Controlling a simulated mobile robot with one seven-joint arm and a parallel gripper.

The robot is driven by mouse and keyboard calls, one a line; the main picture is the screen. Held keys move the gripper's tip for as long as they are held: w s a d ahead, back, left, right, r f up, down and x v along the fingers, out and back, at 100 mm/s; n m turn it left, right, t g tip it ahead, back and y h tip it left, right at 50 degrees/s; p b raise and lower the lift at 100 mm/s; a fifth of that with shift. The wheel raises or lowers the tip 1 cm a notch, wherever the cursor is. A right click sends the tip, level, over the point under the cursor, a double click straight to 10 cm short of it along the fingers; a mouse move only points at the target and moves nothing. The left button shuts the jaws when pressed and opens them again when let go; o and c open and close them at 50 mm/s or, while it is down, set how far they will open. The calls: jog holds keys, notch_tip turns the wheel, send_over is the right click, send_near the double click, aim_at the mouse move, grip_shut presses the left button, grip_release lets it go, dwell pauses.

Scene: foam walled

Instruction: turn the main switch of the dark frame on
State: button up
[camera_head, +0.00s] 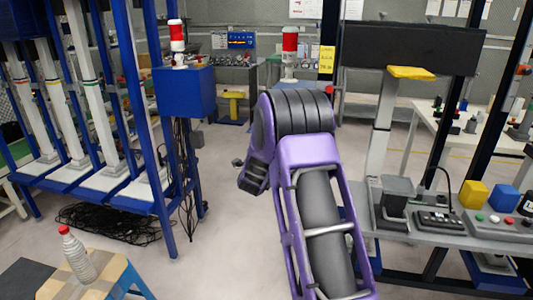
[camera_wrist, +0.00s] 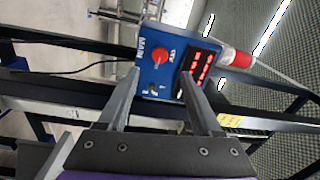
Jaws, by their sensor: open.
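The wrist view shows a blue control box (camera_wrist: 166,58) at the dark frame (camera_wrist: 60,100). Its face carries sideways "MAIN" lettering beside a round red knob (camera_wrist: 158,57), a small dark switch (camera_wrist: 152,87) and a panel of lit red digits (camera_wrist: 201,66). The knob's exact setting is too small to tell. My gripper (camera_wrist: 160,74) is open and empty, its two fingers pointing at the box, one on each side of the knob in the picture. I cannot tell the remaining gap. In the head view, the dark frame (camera_head: 452,115) stands at right; I cannot make out this box there.
A blue frame (camera_head: 150,140) with its own blue box (camera_head: 185,92) and red-white beacon (camera_head: 176,35) stands at left. Another beacon (camera_head: 290,42) rises behind my arm. A grey bench (camera_head: 450,238) with control units is at right. Open floor (camera_head: 220,240) lies between.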

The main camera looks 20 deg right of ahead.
jog(key=v, duration=0.8)
jog(key=shift+s+a, duration=0.2)
jog(key=shift+s, duration=0.05)
